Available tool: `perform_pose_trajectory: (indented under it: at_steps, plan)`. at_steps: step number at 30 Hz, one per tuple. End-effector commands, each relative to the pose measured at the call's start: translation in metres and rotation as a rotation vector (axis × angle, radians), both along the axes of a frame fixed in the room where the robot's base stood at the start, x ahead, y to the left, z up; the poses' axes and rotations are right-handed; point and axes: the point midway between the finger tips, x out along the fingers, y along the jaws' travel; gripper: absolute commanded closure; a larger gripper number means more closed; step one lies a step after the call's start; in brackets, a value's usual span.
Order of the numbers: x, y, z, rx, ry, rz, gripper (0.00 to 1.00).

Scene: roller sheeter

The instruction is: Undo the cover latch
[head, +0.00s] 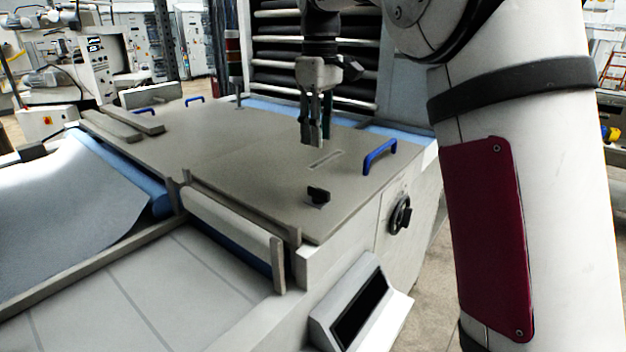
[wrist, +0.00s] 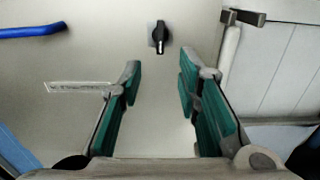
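The cover latch (head: 318,196) is a small black turn knob on a light plate on the grey cover (head: 215,150), near its front right corner. In the wrist view the latch (wrist: 160,36) lies ahead of the fingertips, about midway between them, with a pale mark on its near end. My gripper (head: 316,140) points down above the cover, behind the latch in the head view. Its green-padded fingers (wrist: 157,80) are apart and empty in the wrist view. It does not touch the latch.
A blue handle (head: 380,155) stands on the cover right of my gripper. A slot label (head: 325,160) lies flat near it. A black hand knob (head: 399,214) and a dark-screened panel (head: 360,305) are on the machine's side. A roller and bracket (head: 277,262) edge the cover's front.

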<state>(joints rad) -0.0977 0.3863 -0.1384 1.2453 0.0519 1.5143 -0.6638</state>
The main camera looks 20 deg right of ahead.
Motion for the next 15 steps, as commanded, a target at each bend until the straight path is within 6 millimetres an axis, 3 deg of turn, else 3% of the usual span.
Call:
perform_pose_trajectory:
  at_steps: [15]
  plan:
    - [-0.003, 0.0, -0.094, 0.0, 0.004, -0.002, 0.69]
